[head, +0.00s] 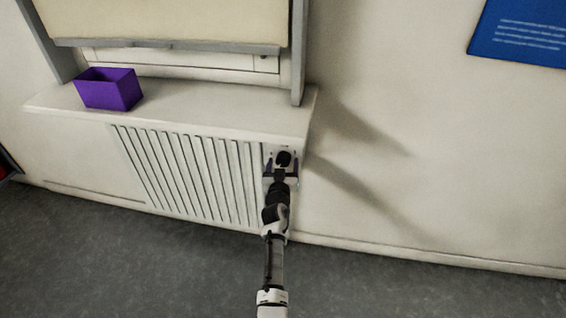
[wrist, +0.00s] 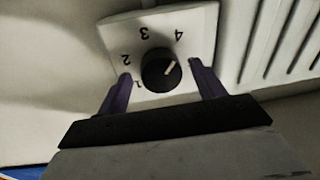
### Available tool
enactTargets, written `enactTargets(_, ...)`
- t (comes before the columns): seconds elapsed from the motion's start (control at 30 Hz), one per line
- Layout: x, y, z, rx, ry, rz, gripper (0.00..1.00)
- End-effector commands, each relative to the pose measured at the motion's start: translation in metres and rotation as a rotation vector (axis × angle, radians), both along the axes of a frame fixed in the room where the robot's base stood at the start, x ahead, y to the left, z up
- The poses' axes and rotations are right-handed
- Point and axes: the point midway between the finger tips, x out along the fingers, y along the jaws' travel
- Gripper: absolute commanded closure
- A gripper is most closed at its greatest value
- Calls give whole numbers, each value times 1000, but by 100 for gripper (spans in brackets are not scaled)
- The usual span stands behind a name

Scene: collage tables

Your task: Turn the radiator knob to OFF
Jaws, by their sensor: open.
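The radiator knob (wrist: 153,80) is round and black with a pale pointer line, on a white dial plate (wrist: 118,36). In the wrist view the numerals 1 to 4 appear upside down around it. The pointer aims up and right, roughly toward the 4. No OFF mark can be read. My gripper (wrist: 160,70) is open, with one purple finger on each side of the knob. I cannot tell whether either finger touches it. In the head view my gripper (head: 282,171) is at the right end of the radiator, in front of the plate.
The slatted white radiator cover (head: 185,172) runs left of the knob under a sill (head: 210,110). A purple box (head: 110,90) stands on the sill's left part. A blue poster (head: 522,32) hangs on the right wall. The grey floor (head: 130,265) in front is clear.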

Motion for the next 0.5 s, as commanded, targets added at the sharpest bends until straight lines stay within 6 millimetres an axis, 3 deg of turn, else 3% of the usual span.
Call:
enactTargets(0.37,6,-1,0,1,0,0,32)
enactTargets(0.5,6,0,0,1,0,0,48)
